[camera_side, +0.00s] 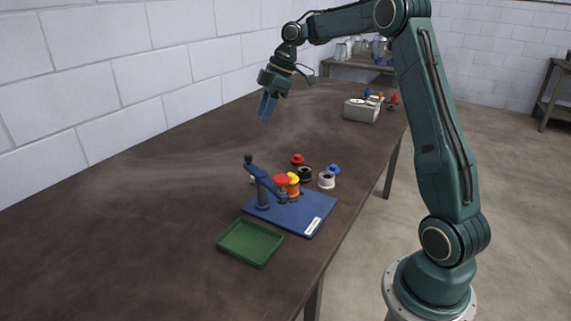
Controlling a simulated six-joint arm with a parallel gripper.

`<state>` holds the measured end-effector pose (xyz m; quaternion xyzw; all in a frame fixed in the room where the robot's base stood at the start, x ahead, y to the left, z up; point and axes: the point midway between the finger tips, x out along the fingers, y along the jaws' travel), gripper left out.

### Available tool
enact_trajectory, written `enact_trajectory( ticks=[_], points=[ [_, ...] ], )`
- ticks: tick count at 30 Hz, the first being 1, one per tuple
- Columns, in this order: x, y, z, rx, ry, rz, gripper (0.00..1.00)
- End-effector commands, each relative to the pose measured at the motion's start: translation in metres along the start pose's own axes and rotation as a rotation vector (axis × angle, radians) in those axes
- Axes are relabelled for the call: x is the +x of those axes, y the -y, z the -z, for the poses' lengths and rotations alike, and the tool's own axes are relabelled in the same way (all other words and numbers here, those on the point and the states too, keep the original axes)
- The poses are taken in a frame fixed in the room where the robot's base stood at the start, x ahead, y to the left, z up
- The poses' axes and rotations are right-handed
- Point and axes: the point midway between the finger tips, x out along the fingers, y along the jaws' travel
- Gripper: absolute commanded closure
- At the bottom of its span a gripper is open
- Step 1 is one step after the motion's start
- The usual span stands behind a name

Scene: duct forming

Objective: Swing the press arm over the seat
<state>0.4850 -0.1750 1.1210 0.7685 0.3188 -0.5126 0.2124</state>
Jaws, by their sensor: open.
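The blue press stands on a blue base plate (290,216) on the table, with a white label at its front right. Its post (263,192) rises from the left part of the plate. The press arm (268,181) slants from a dark knob (248,159) at upper left down to the right. A yellow-orange and red part (293,184) shows beside or behind the arm's right end. The seat is not clearly visible, and I cannot tell whether the arm is over it. My gripper (267,107) is open and empty, pointing down, well above and behind the press.
A green tray (225,243) lies in front of the plate. Behind the plate are a black ring-like part (304,174), a white part with blue top (327,181) and a red part (297,159). A grey box (360,112) stands farther back. The table's left side is clear, beside a white wall.

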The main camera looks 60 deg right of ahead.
Motion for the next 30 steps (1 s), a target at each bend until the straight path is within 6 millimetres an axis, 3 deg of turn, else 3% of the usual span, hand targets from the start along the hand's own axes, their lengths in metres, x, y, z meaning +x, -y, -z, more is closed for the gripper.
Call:
enact_trajectory(
  ticks=[21,30],
  points=[
    [0.101,0.001,-0.001,-0.001,0.004,0.001,0.57],
    [0.123,0.000,-0.001,-0.001,0.004,0.000,0.57]
  ],
)
